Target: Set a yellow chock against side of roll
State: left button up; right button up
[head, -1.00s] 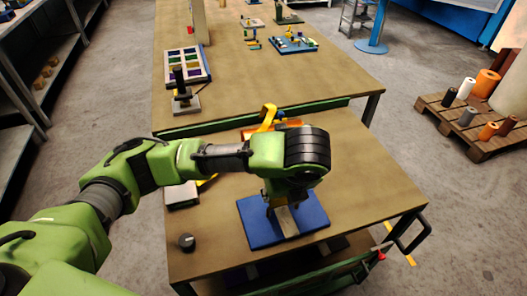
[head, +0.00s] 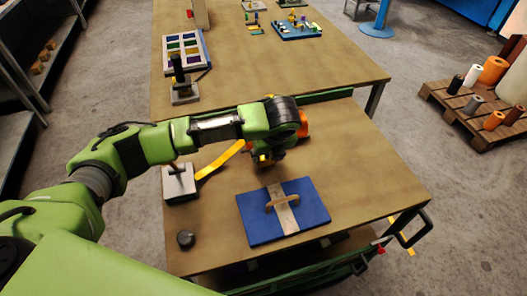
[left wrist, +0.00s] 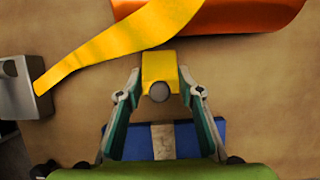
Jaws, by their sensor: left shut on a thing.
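My left gripper (head: 268,160) is over the near table, on the near side of the orange roll (head: 304,124). In the left wrist view its fingers (left wrist: 160,90) are shut on a yellow chock (left wrist: 158,68) with a round grey knob. The chock shows only in part in the head view (head: 262,161). The orange roll (left wrist: 230,14) lies beyond the chock in the wrist view, with a yellow strip (left wrist: 115,45) running from it to the left. The chock's far edge is close to the strip and roll; I cannot tell whether they touch. My right gripper is not in view.
A blue board (head: 250,220) with a beige band and handle lies near the table's front. A grey block (head: 180,184) stands at the strip's left end, with a black knob (head: 186,239) nearer. The table's right side is clear.

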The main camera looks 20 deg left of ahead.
pick_arm(q)
jog(key=shift+w+a+f, duration=0.75)
jog(key=shift+w+f, duration=0.25)
jog(key=shift+s, duration=0.1)
jog(key=o, duration=1.1)
jog(key=v, duration=1.2)
jog(key=shift+r+b, duration=0.1)
jog(key=shift+b, duration=0.3)
